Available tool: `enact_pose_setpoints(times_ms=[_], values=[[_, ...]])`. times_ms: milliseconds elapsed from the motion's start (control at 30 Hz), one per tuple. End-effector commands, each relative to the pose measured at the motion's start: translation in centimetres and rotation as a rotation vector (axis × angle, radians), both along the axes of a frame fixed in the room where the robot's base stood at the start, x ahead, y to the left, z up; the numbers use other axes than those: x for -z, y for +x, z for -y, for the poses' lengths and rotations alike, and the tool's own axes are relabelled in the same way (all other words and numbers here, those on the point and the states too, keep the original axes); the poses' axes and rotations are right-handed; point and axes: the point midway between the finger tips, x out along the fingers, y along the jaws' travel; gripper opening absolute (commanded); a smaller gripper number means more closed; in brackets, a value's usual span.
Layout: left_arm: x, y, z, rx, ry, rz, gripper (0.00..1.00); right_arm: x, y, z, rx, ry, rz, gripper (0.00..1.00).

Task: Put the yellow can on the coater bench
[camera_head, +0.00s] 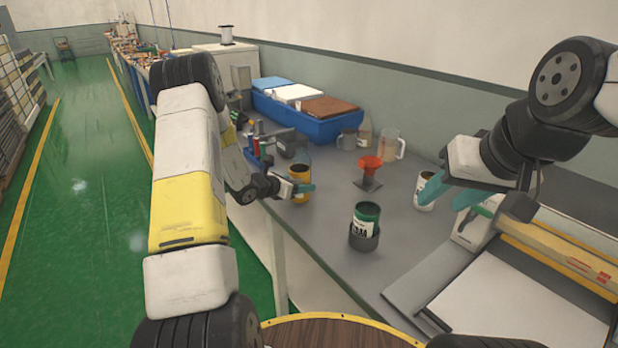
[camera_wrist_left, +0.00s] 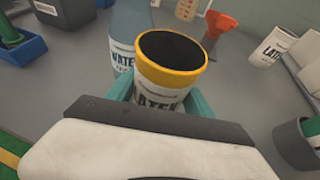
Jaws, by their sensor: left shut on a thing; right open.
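The yellow can (camera_head: 299,172) has a yellow rim, a dark open top and a white label. It is upright at the left edge of the grey bench (camera_head: 330,215). My left gripper (camera_head: 300,188) is shut on it, with teal fingers on both sides. In the left wrist view the can (camera_wrist_left: 172,75) sits between the fingers. I cannot tell whether its base touches the bench. My right gripper (camera_head: 448,193) is open above the bench at the right, close to a white can (camera_head: 424,200). The coater (camera_head: 550,250), with a yellow bar, stands at the right end.
A green-rimmed can (camera_head: 366,218) stands in a dark grey holder (camera_head: 364,240). A red funnel (camera_head: 370,166), a clear jug (camera_head: 391,145) and a blue bin (camera_head: 315,126) stand farther back. A bottle (camera_wrist_left: 125,58) is just behind the yellow can. Bare bench lies between the funnel and green-rimmed can.

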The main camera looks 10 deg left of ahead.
Motion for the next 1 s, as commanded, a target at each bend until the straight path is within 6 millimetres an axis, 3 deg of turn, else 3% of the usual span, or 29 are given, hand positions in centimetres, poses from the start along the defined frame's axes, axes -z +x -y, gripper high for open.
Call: enact_pose_setpoints(times_ms=[100, 133, 200, 600, 767, 1000], values=[[0.4, 0.0, 0.0, 0.0, -0.001, -0.001, 0.11, 0.0, 0.0, 0.0, 0.0, 0.0, 0.0, 0.45], [0.3, 0.0, 0.0, 0.0, -0.001, -0.001, 0.66, 0.0, 0.0, 0.0, 0.0, 0.0, 0.0, 0.45], [0.3, 0.0, 0.0, 0.0, -0.001, -0.001, 0.8, 0.0, 0.0, 0.0, 0.0, 0.0, 0.0, 0.45], [-0.1, -0.1, -0.1, 0.0, 0.0, 0.0, 0.82, 0.0, 0.0, 0.0, 0.0, 0.0, 0.0, 0.45], [-1.0, -1.9, -1.4, -0.004, 0.0, -0.001, 0.82, 0.0, 0.0, 0.0, 0.0, 0.0, 0.0, 0.45], [-3.1, -5.9, -4.0, -0.004, 0.001, 0.0, 0.82, 0.0, 0.0, 0.0, 0.0, 0.0, 0.0, 0.45]])
